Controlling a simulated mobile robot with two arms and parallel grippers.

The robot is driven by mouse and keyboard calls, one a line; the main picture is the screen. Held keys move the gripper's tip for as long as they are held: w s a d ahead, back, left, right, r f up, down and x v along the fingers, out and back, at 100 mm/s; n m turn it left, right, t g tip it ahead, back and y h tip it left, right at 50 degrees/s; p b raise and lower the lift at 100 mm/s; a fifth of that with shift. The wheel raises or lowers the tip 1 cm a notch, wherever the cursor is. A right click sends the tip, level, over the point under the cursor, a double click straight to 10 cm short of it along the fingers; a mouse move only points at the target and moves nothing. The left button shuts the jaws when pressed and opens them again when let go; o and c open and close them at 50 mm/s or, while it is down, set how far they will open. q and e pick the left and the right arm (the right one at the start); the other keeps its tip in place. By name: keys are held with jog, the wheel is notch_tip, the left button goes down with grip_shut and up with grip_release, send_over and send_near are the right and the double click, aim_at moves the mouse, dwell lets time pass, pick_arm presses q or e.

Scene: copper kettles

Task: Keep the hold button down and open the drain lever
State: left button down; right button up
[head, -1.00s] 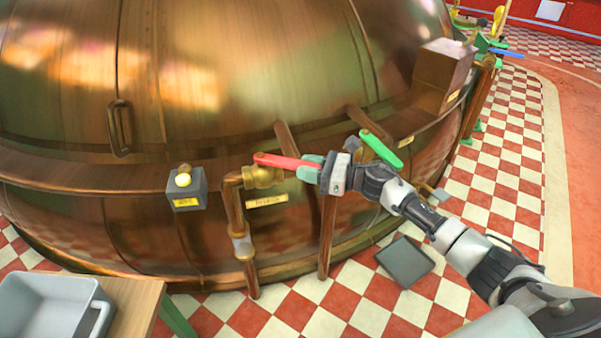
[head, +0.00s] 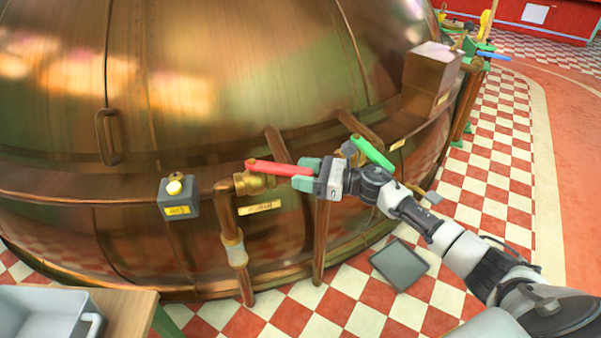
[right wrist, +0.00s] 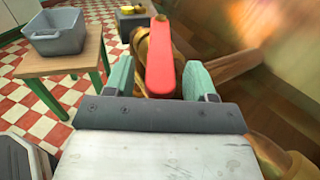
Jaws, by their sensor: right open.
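The red lever (head: 280,168) sits on a brass valve (head: 250,184) on a copper pipe at the kettle's front, above a small yellow label. My right gripper (head: 304,172) is open at the lever's free end. In the right wrist view the red lever (right wrist: 160,65) lies between the two teal fingers (right wrist: 160,80), with a gap on each side. The hold button (head: 174,188) is a pale round knob on a grey box left of the valve, with nothing on it. My left gripper is in neither view.
A green lever (head: 372,152) is just behind my right wrist. The large copper kettle (head: 230,80) fills the back. A wooden table (head: 130,308) with a grey tub (head: 45,296) stands at front left. A dark square plate (head: 400,265) lies on the checkered floor.

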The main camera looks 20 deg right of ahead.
jog(key=v, duration=0.6)
jog(key=shift+s+d, duration=0.15)
jog(key=shift+d, duration=0.15)
jog(key=shift+c, duration=0.4)
